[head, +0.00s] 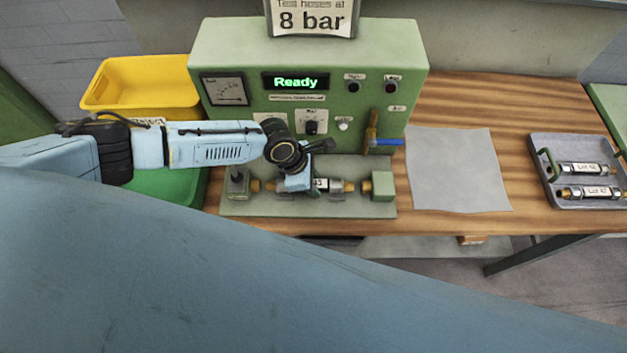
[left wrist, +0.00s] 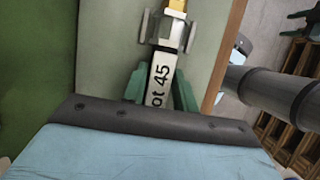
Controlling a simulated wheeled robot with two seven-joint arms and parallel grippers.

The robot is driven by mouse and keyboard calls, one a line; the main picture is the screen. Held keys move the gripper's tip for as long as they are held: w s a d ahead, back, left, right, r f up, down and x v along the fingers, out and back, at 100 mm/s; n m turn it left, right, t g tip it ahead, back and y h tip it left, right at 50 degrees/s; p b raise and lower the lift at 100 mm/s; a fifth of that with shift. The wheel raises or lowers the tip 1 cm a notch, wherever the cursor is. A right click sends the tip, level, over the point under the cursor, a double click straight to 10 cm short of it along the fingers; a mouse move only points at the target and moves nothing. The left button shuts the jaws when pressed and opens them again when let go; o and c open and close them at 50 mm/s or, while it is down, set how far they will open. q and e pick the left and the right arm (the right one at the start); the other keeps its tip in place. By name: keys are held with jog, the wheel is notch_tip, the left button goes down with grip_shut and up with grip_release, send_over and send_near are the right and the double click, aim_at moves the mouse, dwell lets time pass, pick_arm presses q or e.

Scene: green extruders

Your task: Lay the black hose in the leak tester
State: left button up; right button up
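The leak tester (head: 230,55) is a green box with a "Ready" display and a flat green bed (head: 240,208) in front. A hose with a white "Lot 45" label (head: 321,184) and metal end fittings lies along the bed, between brass noses at both ends; its label also shows in the left wrist view (left wrist: 161,82). My left gripper (head: 305,187) is at its middle from above, green fingers close against both sides of the label. One metal fitting sits between grey prongs. I cannot tell whether the hose rests fully. Little black shows. My right gripper is out of view.
A grey tray (head: 560,199) with two labelled hoses stands at the right. A grey sheet (head: 455,170) lies flat on the wooden bench. A yellow bin (head: 140,78) and green bin (head: 165,186) are at the left. A blue-handled lever (head: 389,142) projects from the tester.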

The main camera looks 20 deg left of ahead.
pick_arm(q)
jog(key=o, duration=0.4)
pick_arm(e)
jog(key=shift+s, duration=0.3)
pick_arm(q)
jog(key=p+v, duration=0.1)
jog(key=v, duration=1.1)
jog(key=shift+s+r, duration=0.1)
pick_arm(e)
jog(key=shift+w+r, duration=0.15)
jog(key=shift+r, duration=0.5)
pick_arm(q)
jog(key=shift+d, duration=0.1)
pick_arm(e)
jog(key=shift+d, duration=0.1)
